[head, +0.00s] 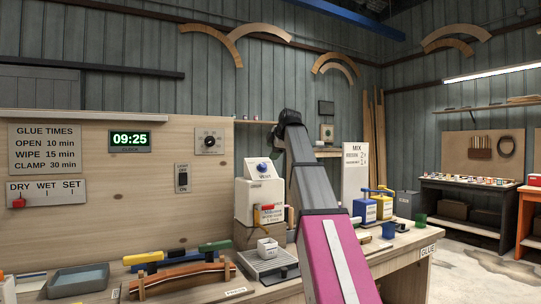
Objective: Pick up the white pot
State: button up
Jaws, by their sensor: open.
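A small white pot (267,247) with a square-looking rim stands upright on a grey ribbed tray (287,272) on the wooden bench, just left of my arm. It looks open at the top; I cannot see what is inside. My pink and grey arm rises from the bottom of the head view and bends at a dark joint high above the bench. My gripper is not in view, so its distance from the pot cannot be seen.
Behind the pot stands a pale dispenser (259,200) with a blue knob. Left of it lie a curved wooden piece (182,277) with clamps and a grey tray (78,280). Blue and yellow pump cans (365,210) stand right of my arm. A wooden panel backs the bench.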

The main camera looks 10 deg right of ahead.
aim_at(267, 248)
jog(key=k+l, duration=0.25)
jog(key=k, duration=0.25)
jog(key=k+l, duration=0.2)
jog(key=k, duration=0.25)
